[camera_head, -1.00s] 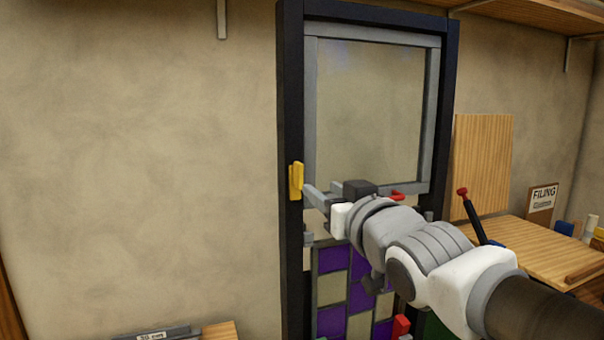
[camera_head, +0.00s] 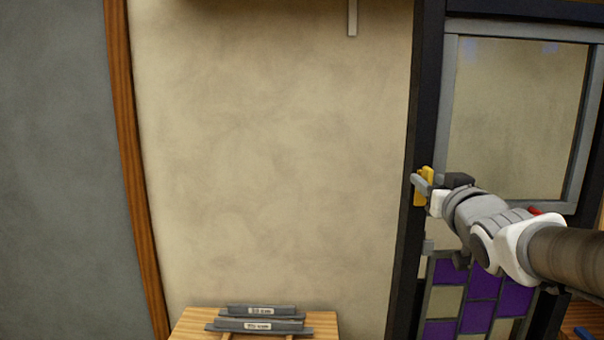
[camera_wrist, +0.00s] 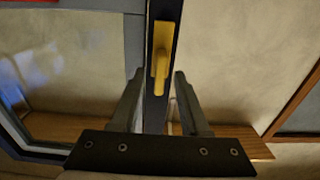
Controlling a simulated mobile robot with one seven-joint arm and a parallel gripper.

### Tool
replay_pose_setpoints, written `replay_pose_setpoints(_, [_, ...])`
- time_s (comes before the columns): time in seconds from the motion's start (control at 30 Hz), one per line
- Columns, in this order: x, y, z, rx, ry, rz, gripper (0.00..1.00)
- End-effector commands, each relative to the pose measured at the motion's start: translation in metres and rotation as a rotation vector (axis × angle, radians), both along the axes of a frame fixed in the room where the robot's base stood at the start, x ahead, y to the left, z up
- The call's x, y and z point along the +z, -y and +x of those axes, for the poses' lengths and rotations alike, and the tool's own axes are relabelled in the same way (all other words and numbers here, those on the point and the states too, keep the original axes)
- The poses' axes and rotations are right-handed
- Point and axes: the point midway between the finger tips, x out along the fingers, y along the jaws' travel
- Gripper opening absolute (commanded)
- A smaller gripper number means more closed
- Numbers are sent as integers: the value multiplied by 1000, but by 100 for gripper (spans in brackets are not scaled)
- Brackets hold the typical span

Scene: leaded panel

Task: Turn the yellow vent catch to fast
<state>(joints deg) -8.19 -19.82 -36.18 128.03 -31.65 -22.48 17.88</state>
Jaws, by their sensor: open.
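The yellow vent catch (camera_head: 425,184) is on the left post of the dark frame (camera_head: 427,90). In the wrist view the catch (camera_wrist: 161,55) is a yellow plate with a lever lying along the dark post. My gripper (camera_head: 420,185) is at the catch in the head view, its fingers overlapping part of it. In the wrist view my gripper (camera_wrist: 158,75) is open, one finger on either side of the post, with the lever's end between the fingertips. I cannot tell whether a finger touches the lever.
The grey-framed vent pane (camera_head: 520,115) is right of the post, with a purple and cream leaded panel (camera_head: 483,300) below. Grey bars with labels (camera_head: 260,318) lie on a small wooden table at the lower left.

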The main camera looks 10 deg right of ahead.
Motion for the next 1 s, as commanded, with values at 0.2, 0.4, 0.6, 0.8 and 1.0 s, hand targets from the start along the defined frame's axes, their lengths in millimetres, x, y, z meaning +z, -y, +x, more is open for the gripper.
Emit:
replay_pose_setpoints(0.2, [0, 1, 2, 0, 0, 0, 45])
replay_pose_setpoints(0.4, [0, 1, 2, 0, 0, 0, 32])
replay_pose_setpoints(0.6, [0, 1, 2, 0, 0, 0, 0])
replay_pose_setpoints(0.8, [0, 1, 2, 0, 0, 0, 0])
replay_pose_setpoints(1.0, [-1, 1, 2, 0, -3, -12, 0])
